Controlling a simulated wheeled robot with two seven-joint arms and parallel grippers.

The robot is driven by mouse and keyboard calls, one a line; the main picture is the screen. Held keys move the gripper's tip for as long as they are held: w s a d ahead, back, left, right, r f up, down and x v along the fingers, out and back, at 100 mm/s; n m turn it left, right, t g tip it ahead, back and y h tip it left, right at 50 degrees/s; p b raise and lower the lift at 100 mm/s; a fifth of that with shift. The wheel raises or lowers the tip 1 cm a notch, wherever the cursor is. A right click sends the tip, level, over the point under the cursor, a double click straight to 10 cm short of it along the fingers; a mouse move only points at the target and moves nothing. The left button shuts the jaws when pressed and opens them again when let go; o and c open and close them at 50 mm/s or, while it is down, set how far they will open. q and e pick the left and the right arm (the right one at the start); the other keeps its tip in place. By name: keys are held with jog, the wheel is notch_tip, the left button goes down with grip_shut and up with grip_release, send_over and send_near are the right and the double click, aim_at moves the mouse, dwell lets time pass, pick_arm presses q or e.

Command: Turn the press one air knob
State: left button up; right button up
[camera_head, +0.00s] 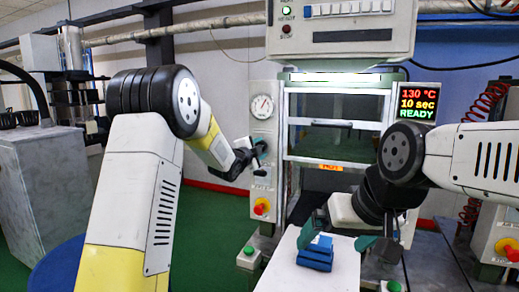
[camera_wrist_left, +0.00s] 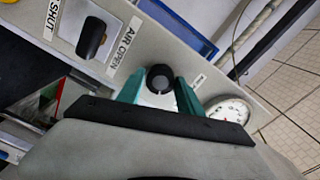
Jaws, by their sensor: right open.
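The press one panel carries a round dial gauge (camera_head: 262,107) and a small black round knob (camera_head: 260,147) just below it. My left gripper (camera_head: 250,150) is at this knob. In the left wrist view its teal fingers (camera_wrist_left: 161,88) stand on either side of the black knob (camera_wrist_left: 160,78); whether they press on it I cannot tell. A black lever (camera_wrist_left: 92,38) sits beside the AIR OPEN and SHUT labels, clear of the fingers. My right gripper (camera_head: 337,240) is open, its teal fingers spread above the white surface near blue blocks.
Blue stacked blocks (camera_head: 315,255) rest on a white surface (camera_head: 290,270). A red and yellow stop button (camera_head: 262,207) is below the knob. The press screen (camera_head: 418,102) reads 130 °C, 10 sec, READY. A grey cabinet (camera_head: 45,180) stands at left.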

pick_arm(q)
jog(key=shift+o, duration=1.1)
jog(key=v, duration=0.7)
jog(key=shift+s+a, duration=0.2)
jog(key=shift+s, duration=0.2)
jog(key=s+a+r+n+g+y, duration=0.2)
jog(key=s+a+n+y, duration=0.1)
jog(key=s+a+n, duration=0.35)
jog(key=s+a+f+n+g, duration=0.1)
jog(key=s+f+n+g, duration=0.1)
jog(key=s, duration=0.9)
jog(key=s+a+f+n+g+y, duration=0.1)
jog(key=s+n, duration=0.4)
jog(key=s, duration=0.6)
jog(key=s+a+f+n+g, duration=0.2)
jog(key=s+f+n+g, duration=0.2)
jog(key=s, duration=0.7)
jog(key=shift+s+a+f+g+y, duration=0.35)
jog(key=shift+a+f+g+y, duration=0.05)
jog(key=shift+g, duration=0.2)
pick_arm(e)
jog(key=shift+c, duration=0.2)
